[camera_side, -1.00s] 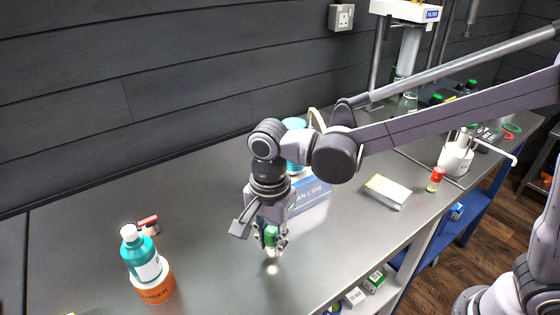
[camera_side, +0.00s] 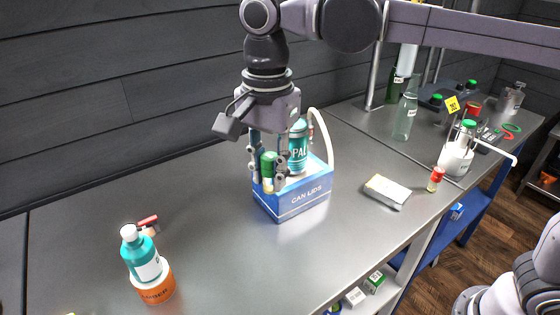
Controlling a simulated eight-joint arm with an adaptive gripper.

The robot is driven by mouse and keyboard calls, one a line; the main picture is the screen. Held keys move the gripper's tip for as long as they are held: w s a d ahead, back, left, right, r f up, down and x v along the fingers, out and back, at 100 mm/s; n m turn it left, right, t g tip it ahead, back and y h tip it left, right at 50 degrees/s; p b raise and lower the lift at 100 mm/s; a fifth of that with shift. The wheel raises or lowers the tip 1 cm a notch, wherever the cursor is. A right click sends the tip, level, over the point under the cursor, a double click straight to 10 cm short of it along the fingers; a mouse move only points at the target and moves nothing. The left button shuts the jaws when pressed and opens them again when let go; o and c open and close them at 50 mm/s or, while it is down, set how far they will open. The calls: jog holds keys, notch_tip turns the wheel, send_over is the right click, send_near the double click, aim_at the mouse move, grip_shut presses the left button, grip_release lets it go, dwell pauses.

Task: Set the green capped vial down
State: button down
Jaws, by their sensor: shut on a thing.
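The green capped vial (camera_side: 268,168) is upright between the fingers of my gripper (camera_side: 267,182). My gripper points down and is shut on it. The vial is in front of a blue and white box marked CAN LIDS (camera_side: 303,197), which stands on the steel bench (camera_side: 210,245). The vial and fingers overlap the box's left part in this view. I cannot tell how far above the bench or box the vial is.
A teal bottle (camera_side: 298,150) with a pale hose stands at the CAN LIDS box. A teal and white bottle (camera_side: 142,255) stands by an orange roll (camera_side: 156,286) at left. A white carton (camera_side: 387,191) and a red capped vial (camera_side: 436,179) are at right. The front middle bench is clear.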

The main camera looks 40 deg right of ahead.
aim_at(269, 155)
notch_tip(269, 155, up, 11)
jog(key=shift+d+r, duration=0.1)
jog(key=shift+r, duration=0.05)
jog(key=w+d+m, duration=0.1)
jog(key=w+d, duration=0.4)
jog(key=d, duration=0.7)
jog(key=w+d, duration=0.5)
jog(key=d, duration=0.8)
jog(key=s+d+m, duration=0.1)
jog(key=s+d, duration=0.2)
jog(key=d, duration=0.9)
jog(key=s+d+m, duration=0.1)
jog(key=s+d, duration=0.1)
jog(key=d, duration=1.1)
notch_tip(269, 155, down, 18)
jog(key=a, duration=0.1)
jog(key=w+a+f, duration=0.2)
jog(key=w, duration=0.1)
jog(key=w+a+f, duration=0.2)
jog(key=w+f, duration=0.1)
jog(key=w+a+f, duration=0.2)
jog(key=w+a, duration=0.1)
jog(key=shift+a+f, duration=0.1)
jog(key=shift+f, duration=2.05)
jog(key=shift+f, duration=0.1)
